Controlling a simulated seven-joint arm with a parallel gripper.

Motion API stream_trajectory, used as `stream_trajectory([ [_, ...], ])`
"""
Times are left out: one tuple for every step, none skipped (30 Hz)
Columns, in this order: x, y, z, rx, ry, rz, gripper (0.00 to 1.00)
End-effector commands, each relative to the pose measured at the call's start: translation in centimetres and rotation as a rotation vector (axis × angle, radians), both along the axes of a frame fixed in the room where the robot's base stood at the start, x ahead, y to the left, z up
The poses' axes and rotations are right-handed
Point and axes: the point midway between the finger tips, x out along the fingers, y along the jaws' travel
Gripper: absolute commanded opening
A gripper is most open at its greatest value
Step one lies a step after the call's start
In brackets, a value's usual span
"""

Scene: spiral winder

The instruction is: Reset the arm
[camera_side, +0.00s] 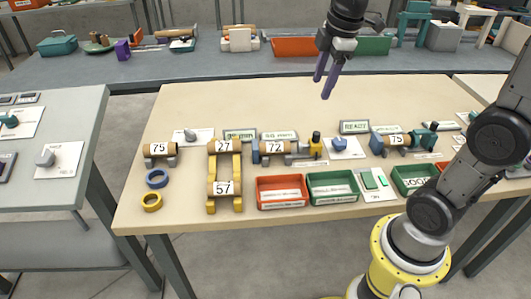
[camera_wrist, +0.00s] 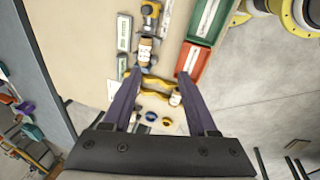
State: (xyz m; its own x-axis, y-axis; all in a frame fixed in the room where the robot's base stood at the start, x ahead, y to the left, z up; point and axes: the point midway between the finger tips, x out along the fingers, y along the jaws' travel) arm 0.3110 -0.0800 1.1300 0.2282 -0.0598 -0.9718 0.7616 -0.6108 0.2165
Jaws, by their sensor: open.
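My gripper (camera_side: 329,82) is open and empty, with two purple fingers pointing down. It hangs high over the back half of the wooden table (camera_side: 290,93), well clear of everything on it. In the wrist view my gripper (camera_wrist: 160,90) shows its two fingers spread apart, with the winder parts far below between and beyond them. The yellow rack (camera_side: 237,172) holds rolls marked 27 and 57. A blue winder (camera_side: 257,151) with a roll marked 72 stands to its right. Another blue winder (camera_side: 377,141) with a roll marked 75 stands further right.
A red bin (camera_side: 283,204) and a green bin (camera_side: 332,198) line the front edge. A blue ring (camera_side: 157,178) and a yellow ring (camera_side: 152,201) lie at left. A grey side table (camera_side: 85,118) stands left. The table's back strip is clear.

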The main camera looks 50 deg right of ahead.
Motion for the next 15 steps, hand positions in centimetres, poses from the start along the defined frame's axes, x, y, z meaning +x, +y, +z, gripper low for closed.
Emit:
stream_trajectory([
  [-1.6, 1.5, 0.8, 0.003, -0.039, -0.009, 0.58],
  [-2.4, 2.3, 1.0, 0.008, -0.061, -0.025, 0.58],
  [-3.6, 3.2, 1.3, 0.018, -0.088, -0.048, 0.58],
  [-4.5, 3.8, 1.4, 0.028, -0.107, -0.069, 0.58],
  [-5.4, 4.4, 1.4, 0.039, -0.127, -0.093, 0.58],
  [-6.6, 5.1, 1.4, 0.056, -0.153, -0.127, 0.58],
  [-7.5, 5.6, 1.3, 0.071, -0.172, -0.153, 0.58],
  [-8.4, 6.1, 1.1, 0.087, -0.188, -0.182, 0.58],
  [-9.5, 6.6, 0.8, 0.112, -0.211, -0.225, 0.58],
  [-10.4, 7.0, 0.5, 0.131, -0.227, -0.26, 0.58],
  [-11.2, 7.3, 0.1, 0.153, -0.24, -0.297, 0.58],
  [-12.2, 7.6, -0.5, 0.183, -0.257, -0.354, 0.58],
  [-12.9, 7.8, -0.9, 0.208, -0.267, -0.398, 0.58],
  [-13.5, 8.0, -1.4, 0.229, -0.273, -0.444, 0.58],
  [-14.0, 8.1, -2.1, 0.256, -0.277, -0.504, 0.58],
])
